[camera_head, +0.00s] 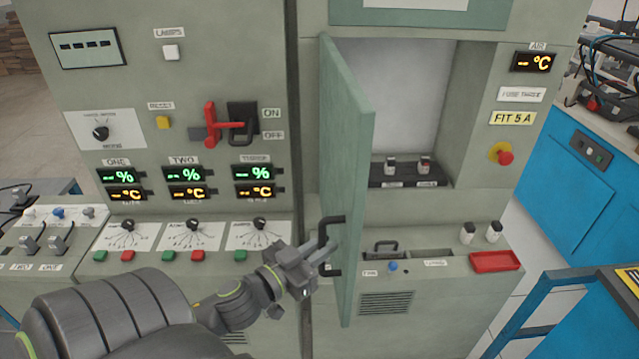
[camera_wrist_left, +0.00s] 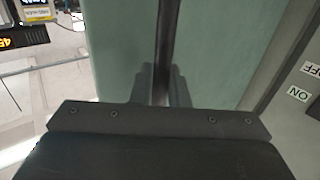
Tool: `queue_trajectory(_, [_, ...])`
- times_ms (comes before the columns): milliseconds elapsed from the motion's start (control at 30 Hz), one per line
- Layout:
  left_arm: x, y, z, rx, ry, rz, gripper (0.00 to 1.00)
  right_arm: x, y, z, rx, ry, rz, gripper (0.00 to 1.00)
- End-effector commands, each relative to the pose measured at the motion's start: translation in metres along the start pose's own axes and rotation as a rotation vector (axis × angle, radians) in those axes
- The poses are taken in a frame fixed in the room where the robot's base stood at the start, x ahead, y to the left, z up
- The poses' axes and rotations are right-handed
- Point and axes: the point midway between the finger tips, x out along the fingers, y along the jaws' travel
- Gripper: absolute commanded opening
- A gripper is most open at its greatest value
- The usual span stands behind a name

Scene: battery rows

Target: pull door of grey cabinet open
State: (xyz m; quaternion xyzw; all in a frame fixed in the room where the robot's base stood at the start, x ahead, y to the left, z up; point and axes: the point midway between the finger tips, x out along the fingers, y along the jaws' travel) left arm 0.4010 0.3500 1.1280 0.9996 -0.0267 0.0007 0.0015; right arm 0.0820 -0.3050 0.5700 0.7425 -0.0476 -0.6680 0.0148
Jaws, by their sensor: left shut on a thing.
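The grey cabinet (camera_head: 285,60) fills the middle of the head view. Its green-grey door (camera_head: 352,140) is swung part way open on the left side of the opening, its free edge toward me. A black bar handle (camera_head: 322,240) sits low on the door's outer face. My left gripper (camera_head: 318,262) is at this handle and shut on it. In the left wrist view the dark handle bar (camera_wrist_left: 166,45) runs up between the two fingers, in front of the green door face (camera_wrist_left: 118,45). My right gripper is not in view.
Inside the opening are two fuse-like parts on a black block (camera_head: 408,172). A red tray (camera_head: 494,261) and two loose fuses (camera_head: 480,233) sit on the ledge at right. A blue-framed stand (camera_head: 560,290) is at lower right. A red lever switch (camera_head: 220,123) is left of the door.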

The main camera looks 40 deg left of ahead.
Motion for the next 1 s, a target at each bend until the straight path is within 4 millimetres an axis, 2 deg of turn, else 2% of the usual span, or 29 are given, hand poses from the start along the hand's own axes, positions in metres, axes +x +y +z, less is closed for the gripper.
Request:
queue_trajectory(400, [0.0009, -0.0011, -0.0001, 0.000, -0.001, -0.003, 0.00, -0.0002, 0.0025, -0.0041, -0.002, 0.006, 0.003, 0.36])
queue_trajectory(433, [0.0009, -0.0011, -0.0002, 0.000, -0.001, -0.003, 0.16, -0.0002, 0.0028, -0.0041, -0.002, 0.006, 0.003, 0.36])
queue_trajectory(567, [0.0009, -0.0009, -0.0004, 0.001, 0.000, -0.002, 0.32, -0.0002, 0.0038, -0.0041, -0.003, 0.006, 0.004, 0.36])
queue_trajectory(1000, [-0.0001, -0.0005, -0.0001, 0.001, 0.000, 0.000, 0.32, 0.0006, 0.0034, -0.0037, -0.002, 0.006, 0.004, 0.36])
